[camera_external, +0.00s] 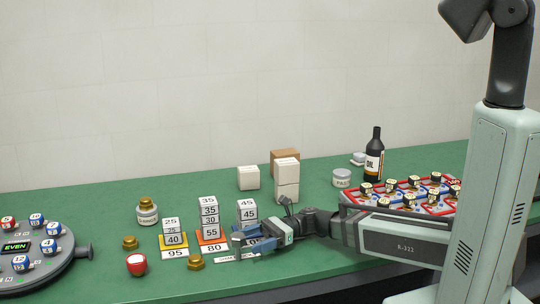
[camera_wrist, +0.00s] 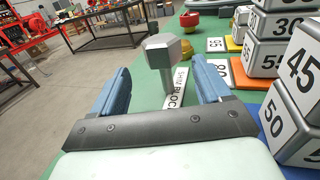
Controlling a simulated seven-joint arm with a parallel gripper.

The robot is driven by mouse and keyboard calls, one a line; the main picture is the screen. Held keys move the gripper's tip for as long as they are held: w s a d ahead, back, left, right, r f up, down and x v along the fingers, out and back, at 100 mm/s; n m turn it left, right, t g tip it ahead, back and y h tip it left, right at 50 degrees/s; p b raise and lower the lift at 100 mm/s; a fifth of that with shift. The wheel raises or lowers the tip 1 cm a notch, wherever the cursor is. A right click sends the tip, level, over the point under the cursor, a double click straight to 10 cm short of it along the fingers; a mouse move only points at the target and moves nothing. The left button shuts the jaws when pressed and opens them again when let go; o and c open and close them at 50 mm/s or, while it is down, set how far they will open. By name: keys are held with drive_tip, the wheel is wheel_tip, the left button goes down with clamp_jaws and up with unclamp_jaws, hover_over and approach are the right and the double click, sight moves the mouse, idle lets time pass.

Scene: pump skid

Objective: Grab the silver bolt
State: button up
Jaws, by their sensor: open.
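The silver bolt (camera_wrist: 167,58) stands upright in the wrist view, with its hex head on top and its shank below. It is between the two blue fingers of my gripper (camera_wrist: 160,68), with a visible gap to each finger. In the external view, the bolt (camera_external: 237,242) shows small at the fingertips of my gripper (camera_external: 248,243), which is low over the green table. My gripper is open and holds nothing. The bolt's lower end is by a white label strip (camera_wrist: 177,92).
Stacked number blocks (camera_external: 210,219) on coloured plates stand close by; in the wrist view, blocks (camera_wrist: 296,85) are right of my gripper. Brass bolts (camera_external: 195,262) and a red knob (camera_external: 136,265) lie to the left. A dark bottle (camera_external: 374,155) and a tray (camera_external: 437,212) are at right.

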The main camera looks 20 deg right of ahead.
sight(231, 245)
drive_tip(key=shift+w+r+x, duration=0.15)
drive_tip(key=shift+x, duration=1.45)
drive_tip(key=shift+w+r+x, duration=0.1)
drive_tip(key=shift+w+x, duration=0.05)
drive_tip(key=shift+x, duration=1.45)
drive_tip(key=shift+a, duration=0.1)
drive_tip(key=shift+c, duration=0.2)
drive_tip(key=c, duration=1.1)
